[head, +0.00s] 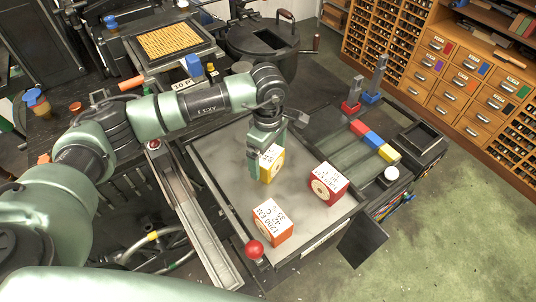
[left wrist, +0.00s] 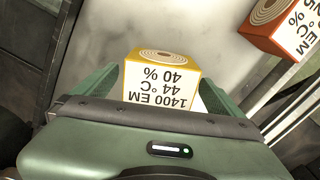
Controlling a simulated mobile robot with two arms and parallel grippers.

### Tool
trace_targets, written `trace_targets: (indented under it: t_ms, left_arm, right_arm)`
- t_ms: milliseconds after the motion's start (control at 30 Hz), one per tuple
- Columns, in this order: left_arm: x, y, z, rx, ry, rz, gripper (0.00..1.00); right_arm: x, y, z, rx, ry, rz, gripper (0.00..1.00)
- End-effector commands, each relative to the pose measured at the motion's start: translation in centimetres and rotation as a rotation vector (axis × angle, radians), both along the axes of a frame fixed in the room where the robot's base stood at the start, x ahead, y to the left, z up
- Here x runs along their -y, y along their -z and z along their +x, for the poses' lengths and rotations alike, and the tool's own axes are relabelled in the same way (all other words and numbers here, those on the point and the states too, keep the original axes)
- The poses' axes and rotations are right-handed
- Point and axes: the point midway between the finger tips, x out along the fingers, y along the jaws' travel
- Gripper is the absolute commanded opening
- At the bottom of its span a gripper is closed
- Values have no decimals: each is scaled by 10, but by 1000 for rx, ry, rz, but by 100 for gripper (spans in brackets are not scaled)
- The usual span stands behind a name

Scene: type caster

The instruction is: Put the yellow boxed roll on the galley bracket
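The yellow boxed roll (head: 270,166) stands on the grey-topped table (head: 222,178), label side showing. In the left wrist view the yellow boxed roll (left wrist: 160,80) reads 1400 EM, 44 °C, 40 %. My left gripper (head: 262,158) is down at it, with one finger on each side of the box. A thin pale gap shows by the right finger in the wrist view; whether the fingers press on the box I cannot tell. A greenish tray (head: 343,157) with red, blue and yellow blocks, possibly the galley bracket, lies to the right. My right gripper is out of view.
A red boxed roll (head: 328,184) and an orange boxed roll (head: 273,222) stand nearby on the table. A red ball knob (head: 254,249) is at the front corner. Red and blue upright stands (head: 372,85) are behind the tray. A metal channel (head: 190,215) runs along the left.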

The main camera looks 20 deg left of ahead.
Motion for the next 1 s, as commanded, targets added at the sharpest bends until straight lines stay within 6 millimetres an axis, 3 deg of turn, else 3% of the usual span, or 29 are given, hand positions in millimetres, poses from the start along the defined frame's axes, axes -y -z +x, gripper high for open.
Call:
trace_targets:
  t_ms: [367, 800, 1000]
  left_arm:
    - [0, -7, 1, 3, 0, -1, 99]
    - [0, -95, 1, 5, 0, -1, 99]
    - [0, -118, 1, 1, 0, 1, 99]
  right_arm:
    - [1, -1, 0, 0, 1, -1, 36]
    - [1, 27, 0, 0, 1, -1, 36]
    - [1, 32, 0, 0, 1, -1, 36]
